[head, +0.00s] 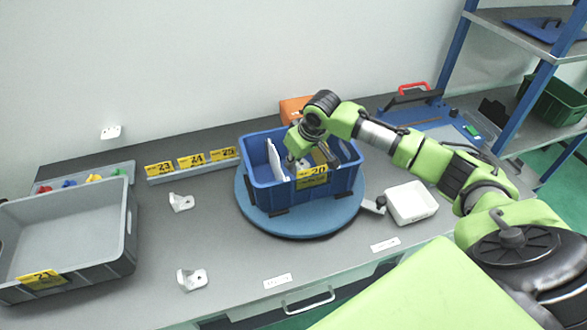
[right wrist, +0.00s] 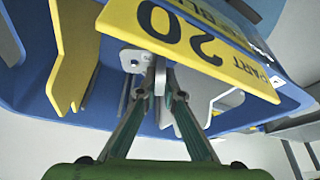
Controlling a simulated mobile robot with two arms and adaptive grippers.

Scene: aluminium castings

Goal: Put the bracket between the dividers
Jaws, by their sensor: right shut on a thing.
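A blue bin (head: 270,196) with a yellow label reading 20 stands on a round blue turntable (head: 300,228). Upright dividers stand inside it; a white divider (head: 276,160) is left of my gripper and another (head: 325,154) is to the right. My right gripper (head: 298,163) reaches down into the bin between them. In the right wrist view its fingers (right wrist: 160,85) are shut on a pale metal bracket (right wrist: 132,61), partly hidden by the fingers and the label. I cannot tell whether the bracket touches the bin floor. My left gripper is not in view.
Two more brackets lie loose on the table, one behind (head: 181,202) and one in front (head: 191,279). A grey crate (head: 126,262) stands at the left.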

